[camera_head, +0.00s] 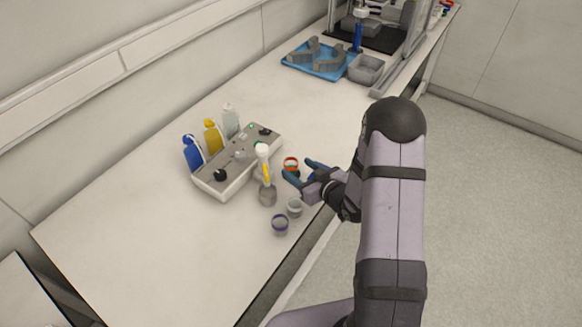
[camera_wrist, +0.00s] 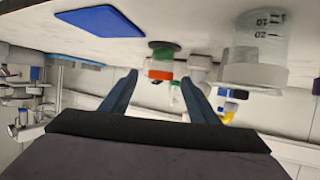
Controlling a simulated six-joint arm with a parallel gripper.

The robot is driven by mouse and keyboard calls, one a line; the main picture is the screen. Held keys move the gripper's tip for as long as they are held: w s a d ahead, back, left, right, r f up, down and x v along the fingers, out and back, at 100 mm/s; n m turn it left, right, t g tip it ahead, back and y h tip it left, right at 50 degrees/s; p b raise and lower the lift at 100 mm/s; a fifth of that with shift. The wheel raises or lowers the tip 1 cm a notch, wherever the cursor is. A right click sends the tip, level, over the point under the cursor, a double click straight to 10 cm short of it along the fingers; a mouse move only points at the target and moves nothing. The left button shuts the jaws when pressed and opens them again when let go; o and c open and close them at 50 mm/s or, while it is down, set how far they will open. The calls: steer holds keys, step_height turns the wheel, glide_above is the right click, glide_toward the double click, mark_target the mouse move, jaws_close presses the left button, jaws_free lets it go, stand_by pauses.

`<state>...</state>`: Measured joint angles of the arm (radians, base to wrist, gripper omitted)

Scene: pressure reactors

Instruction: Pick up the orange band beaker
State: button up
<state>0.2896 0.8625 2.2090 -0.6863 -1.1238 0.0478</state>
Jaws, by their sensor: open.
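The orange band beaker (camera_head: 291,163) is a small cup standing upright on the bench, to the right of the grey control box. In the wrist view, which shows the bench upside down, its orange band (camera_wrist: 160,75) appears between my two blue fingers, a little beyond the tips. My gripper (camera_head: 301,169) is open and empty, reaching in from the right just beside the beaker. The fingers also show apart in the wrist view (camera_wrist: 160,80). I cannot tell whether either finger touches the beaker.
A clear beaker (camera_head: 294,207), a purple-banded beaker (camera_head: 280,224) and a flask (camera_head: 267,194) stand close by. The control box (camera_head: 237,162) and several bottles (camera_head: 213,137) are to the left. A blue tray (camera_head: 297,61) lies far back. The bench's front-left area is clear.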

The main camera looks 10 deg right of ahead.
mark_target(295, 167)
steer(key=shift+p+x, duration=1)
steer(key=shift+x, duration=1.6)
steer(key=c, duration=1.1)
